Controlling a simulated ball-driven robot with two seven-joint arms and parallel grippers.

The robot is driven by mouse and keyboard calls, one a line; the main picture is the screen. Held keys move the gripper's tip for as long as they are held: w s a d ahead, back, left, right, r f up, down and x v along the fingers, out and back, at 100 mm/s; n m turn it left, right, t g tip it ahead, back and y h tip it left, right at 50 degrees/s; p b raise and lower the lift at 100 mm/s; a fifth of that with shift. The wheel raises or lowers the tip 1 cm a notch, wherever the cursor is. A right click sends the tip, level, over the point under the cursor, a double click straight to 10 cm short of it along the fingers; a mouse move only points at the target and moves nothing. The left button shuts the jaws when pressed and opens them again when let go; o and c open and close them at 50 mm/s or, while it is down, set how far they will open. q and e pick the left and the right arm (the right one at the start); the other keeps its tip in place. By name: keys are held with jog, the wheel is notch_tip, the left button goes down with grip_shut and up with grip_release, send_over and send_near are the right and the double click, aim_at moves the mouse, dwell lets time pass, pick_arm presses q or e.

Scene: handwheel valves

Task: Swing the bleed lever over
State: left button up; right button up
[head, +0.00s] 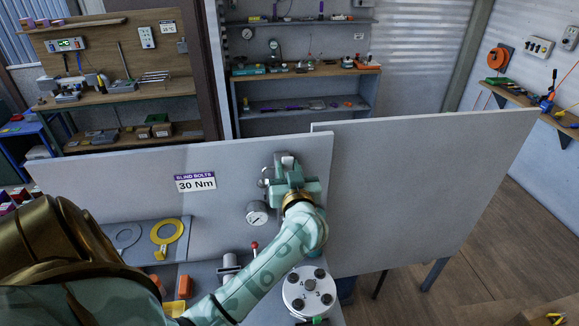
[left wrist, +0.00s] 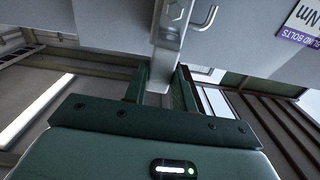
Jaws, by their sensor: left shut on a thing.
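My left gripper (head: 288,174) is up against the front of the upright grey panel, just right of the 30 Nm label. In the left wrist view its two green fingers (left wrist: 160,82) are closed on both sides of a grey metal bar, which looks like the bleed lever (left wrist: 167,48). The bar runs up the picture to a bolted end near the panel. In the head view the gripper hides most of the lever, and only grey metal fittings (head: 285,158) show around it. My right gripper is in neither view.
A round gauge (head: 257,213) sits on the panel just below left of the gripper. A small red-knobbed lever (head: 254,246) and a round bolted flange (head: 308,292) are below, on either side of my forearm. A second panel (head: 430,185) stands at the right.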

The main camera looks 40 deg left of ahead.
pick_arm(q)
jog(key=o, duration=0.8)
jog(key=shift+s+b, duration=0.1)
jog(key=shift+b, duration=0.2)
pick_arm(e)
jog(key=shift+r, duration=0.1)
pick_arm(q)
jog(key=shift+o, duration=0.2)
jog(key=shift+d, duration=0.1)
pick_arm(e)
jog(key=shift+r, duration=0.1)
pick_arm(q)
jog(key=shift+s+d+p, duration=0.25)
jog(key=shift+d+p, duration=0.05)
jog(key=shift+p, duration=0.15)
jog(key=shift+p+v, duration=1.3)
jog(key=shift+v, duration=1.2)
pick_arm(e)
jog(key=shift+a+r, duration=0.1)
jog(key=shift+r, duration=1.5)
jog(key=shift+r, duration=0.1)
